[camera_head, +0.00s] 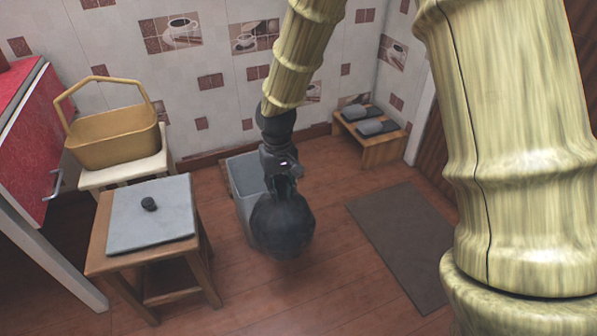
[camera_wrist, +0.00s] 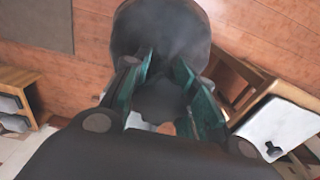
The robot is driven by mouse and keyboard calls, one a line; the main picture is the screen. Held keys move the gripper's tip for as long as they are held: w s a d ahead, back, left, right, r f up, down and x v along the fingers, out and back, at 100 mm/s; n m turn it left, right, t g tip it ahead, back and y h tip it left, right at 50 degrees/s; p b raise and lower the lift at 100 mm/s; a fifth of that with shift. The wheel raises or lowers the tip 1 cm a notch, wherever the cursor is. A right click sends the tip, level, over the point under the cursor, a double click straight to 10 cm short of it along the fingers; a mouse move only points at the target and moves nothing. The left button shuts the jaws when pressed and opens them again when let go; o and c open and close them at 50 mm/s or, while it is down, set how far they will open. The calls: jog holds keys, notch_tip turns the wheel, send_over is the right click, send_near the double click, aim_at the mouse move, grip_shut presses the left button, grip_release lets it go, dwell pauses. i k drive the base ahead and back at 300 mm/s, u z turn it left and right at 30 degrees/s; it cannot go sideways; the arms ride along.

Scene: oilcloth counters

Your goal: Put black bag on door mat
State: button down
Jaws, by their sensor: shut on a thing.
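The black bag (camera_head: 282,226) is dark and rounded. It hangs below my gripper (camera_head: 282,178) in the head view, in front of a grey bin. In the wrist view the bag (camera_wrist: 165,35) fills the top middle, and the greenish fingers of my gripper (camera_wrist: 170,85) are shut on its narrower part. The door mat (camera_head: 402,240) is a flat grey-brown rectangle on the floor, right of the bag and apart from it. A corner of the mat (camera_wrist: 38,22) shows at the top left of the wrist view. My arm hides part of the scene.
A grey bin (camera_head: 243,176) stands behind the bag. A low wooden rack with slippers (camera_head: 372,127) stands at the back. Floor between bag and mat is clear.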

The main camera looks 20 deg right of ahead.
aim_at(416, 236)
jog(key=k, duration=0.55)
jog(key=z, duration=1.6)
jog(key=i, duration=1.3)
jog(key=u, duration=1.05)
